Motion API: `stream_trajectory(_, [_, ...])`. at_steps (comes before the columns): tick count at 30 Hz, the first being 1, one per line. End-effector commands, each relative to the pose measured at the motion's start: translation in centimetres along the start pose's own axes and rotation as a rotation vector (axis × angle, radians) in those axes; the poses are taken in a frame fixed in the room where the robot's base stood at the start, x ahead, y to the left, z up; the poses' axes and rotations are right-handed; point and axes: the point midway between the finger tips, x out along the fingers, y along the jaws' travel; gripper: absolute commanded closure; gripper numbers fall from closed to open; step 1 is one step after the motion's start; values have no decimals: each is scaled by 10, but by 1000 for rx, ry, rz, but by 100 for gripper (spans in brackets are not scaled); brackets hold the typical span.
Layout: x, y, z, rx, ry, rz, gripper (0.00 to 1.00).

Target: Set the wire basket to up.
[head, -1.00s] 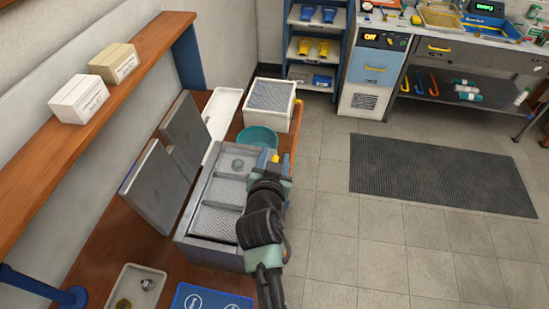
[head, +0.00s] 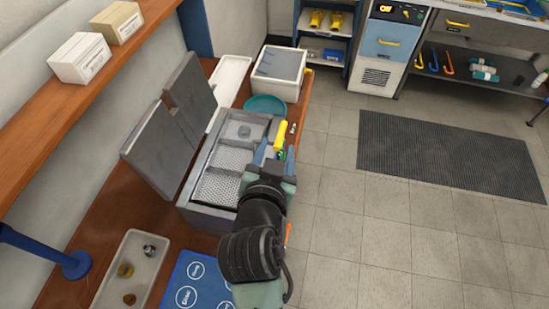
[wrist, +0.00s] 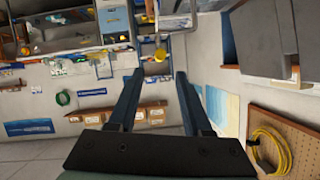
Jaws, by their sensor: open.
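The wire basket (head: 217,186) shows as grey mesh inside an open grey tank (head: 205,217), low within its walls. A second mesh section lies behind it, past a divider. A yellow handle (head: 282,134) stands up at the tank's right side; whether it joins the basket I cannot tell. My gripper (head: 275,151) is open and empty at the tank's right edge, its blue fingers just short of the yellow handle. In the wrist view, a yellow knob (wrist: 160,55) shows beyond and between the spread fingers (wrist: 158,80).
Raised grey lids (head: 160,140) stand behind the tank on the left. A teal bowl (head: 265,104) and a white box (head: 278,72) sit beyond it. A parts tray (head: 112,288) and a blue mat (head: 188,262) lie in front.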

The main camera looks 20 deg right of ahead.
Motion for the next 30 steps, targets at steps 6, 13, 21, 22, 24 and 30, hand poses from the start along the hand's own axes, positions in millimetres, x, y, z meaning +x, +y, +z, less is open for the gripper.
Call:
stream_trajectory(6, [-18, 0, 0, 0, 0, -1, 50])
stream_trajectory(13, [-21, 0, 0, 0, 0, 0, 50])
stream_trajectory(21, [-21, 0, 0, 1, 0, 0, 50])
stream_trajectory(22, [-21, 0, 0, 1, 0, 0, 50])
stream_trajectory(24, [-21, 0, 0, 1, 0, 0, 50])
stream_trajectory(30, [-24, -29, -40, -4, 89, -86, 50])
